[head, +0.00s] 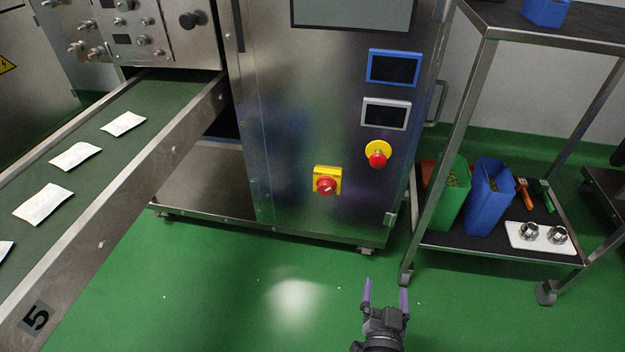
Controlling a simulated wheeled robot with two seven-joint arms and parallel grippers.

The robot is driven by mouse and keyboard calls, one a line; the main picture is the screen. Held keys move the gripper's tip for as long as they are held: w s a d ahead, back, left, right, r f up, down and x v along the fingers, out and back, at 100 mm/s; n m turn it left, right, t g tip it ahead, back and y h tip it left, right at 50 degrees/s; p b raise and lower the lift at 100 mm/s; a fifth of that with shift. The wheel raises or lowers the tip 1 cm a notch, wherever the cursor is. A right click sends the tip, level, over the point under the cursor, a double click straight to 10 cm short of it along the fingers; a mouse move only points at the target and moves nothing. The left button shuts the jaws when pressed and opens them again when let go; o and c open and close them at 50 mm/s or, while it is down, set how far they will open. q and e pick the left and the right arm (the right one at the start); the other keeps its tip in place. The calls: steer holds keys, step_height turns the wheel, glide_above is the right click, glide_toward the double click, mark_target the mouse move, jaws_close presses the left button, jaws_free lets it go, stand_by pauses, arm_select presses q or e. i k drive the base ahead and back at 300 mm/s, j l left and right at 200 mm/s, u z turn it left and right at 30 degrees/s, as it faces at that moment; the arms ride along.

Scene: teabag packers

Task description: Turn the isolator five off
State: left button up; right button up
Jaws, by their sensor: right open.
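The isolator, a red rotary knob on a square yellow plate (326,183), sits low on the front of the steel cabinet (285,120). Its exact knob angle is too small to tell. My left gripper is not in view.
A red emergency button on a yellow disc (378,154) is up and right of the isolator, under two small screens. A conveyor (150,160) with white packets runs along the left. A wheeled cart (470,245) with bins and tools stands right. The floor (240,300) before the cabinet is clear.

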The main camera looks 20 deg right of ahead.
mark_target(326, 185)
steer(key=i, duration=1)
